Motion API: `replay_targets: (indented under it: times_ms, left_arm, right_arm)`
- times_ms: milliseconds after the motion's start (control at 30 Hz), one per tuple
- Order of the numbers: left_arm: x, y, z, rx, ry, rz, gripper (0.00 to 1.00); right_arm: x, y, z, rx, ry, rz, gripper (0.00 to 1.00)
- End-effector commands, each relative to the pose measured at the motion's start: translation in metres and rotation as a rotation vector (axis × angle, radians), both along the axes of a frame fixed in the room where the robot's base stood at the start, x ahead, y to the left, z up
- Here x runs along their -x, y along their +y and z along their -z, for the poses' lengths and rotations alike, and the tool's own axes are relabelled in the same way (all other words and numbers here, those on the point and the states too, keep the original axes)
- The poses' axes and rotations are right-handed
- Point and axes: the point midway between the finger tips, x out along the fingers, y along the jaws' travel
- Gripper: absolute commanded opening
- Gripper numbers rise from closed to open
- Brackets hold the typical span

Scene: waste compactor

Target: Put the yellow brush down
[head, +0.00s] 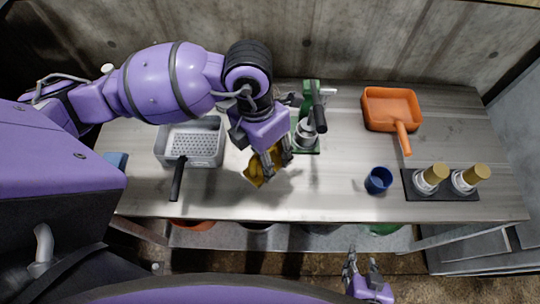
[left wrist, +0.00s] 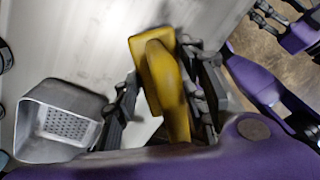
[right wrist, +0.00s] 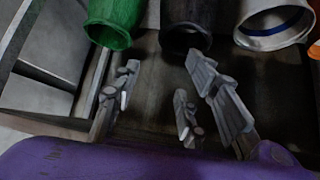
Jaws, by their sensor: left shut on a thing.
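The yellow brush (head: 252,174) is at the middle of the metal table (head: 330,190), near the tray's right side. My left gripper (head: 274,160) is over the table and shut on the brush. In the left wrist view the brush (left wrist: 163,80) lies between the two fingers (left wrist: 160,100). I cannot tell whether the brush touches the tabletop. The gripper hides part of it in the head view. My right gripper (head: 362,268) is open and empty, low in front of the table; its spread fingers (right wrist: 160,100) also show in the right wrist view.
A grey perforated tray (head: 212,157) with a black handle is left of the brush. A green-based press (head: 310,130) stands close right. An orange dustpan (head: 392,104), blue cup (head: 378,180) and black mat (head: 410,190) with two gold-topped items are further right. Bins (right wrist: 112,22) stand below.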

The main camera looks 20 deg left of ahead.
Motion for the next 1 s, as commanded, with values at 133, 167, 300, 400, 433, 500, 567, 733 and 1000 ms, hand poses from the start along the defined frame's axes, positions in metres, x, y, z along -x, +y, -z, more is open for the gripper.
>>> replay_targets:
  times_ms: [133, 167, 300, 400, 433, 500, 567, 733, 1000]
  left_arm:
    - [-0.012, 0.002, 0.016, 0.000, 0.002, 0.000, 0.05]
    - [-0.014, 0.002, 0.018, 0.000, 0.001, 0.000, 0.05]
    - [-0.019, 0.003, 0.024, 0.002, 0.001, 0.000, 0.05]
    - [-0.023, 0.004, 0.036, 0.001, 0.005, 0.000, 0.05]
    - [-0.022, 0.004, 0.041, 0.002, 0.006, 0.000, 0.05]
    - [-0.023, 0.004, 0.052, 0.001, 0.004, 0.000, 0.05]
    - [-0.023, 0.004, 0.058, 0.001, 0.003, 0.001, 0.05]
    - [-0.024, 0.004, 0.059, 0.001, -0.002, 0.002, 0.05]
    - [-0.023, 0.004, 0.063, 0.001, -0.001, 0.001, 0.46]
  right_arm:
    - [0.003, 0.004, 0.004, -0.007, 0.009, -0.001, 0.40]
    - [0.005, 0.005, 0.005, -0.008, 0.012, -0.002, 0.40]
    - [0.011, 0.005, 0.009, -0.007, 0.027, -0.002, 0.40]
    - [0.014, 0.004, 0.011, -0.005, 0.032, -0.004, 0.40]
    - [0.015, 0.004, 0.012, -0.004, 0.034, -0.004, 0.40]
    - [0.016, 0.003, 0.013, -0.002, 0.035, -0.006, 0.40]
    - [0.016, 0.001, 0.013, 0.001, 0.036, -0.007, 0.40]
    - [0.015, -0.002, 0.012, 0.007, 0.034, -0.008, 0.40]
    - [0.014, -0.003, 0.012, 0.009, 0.030, -0.007, 0.40]
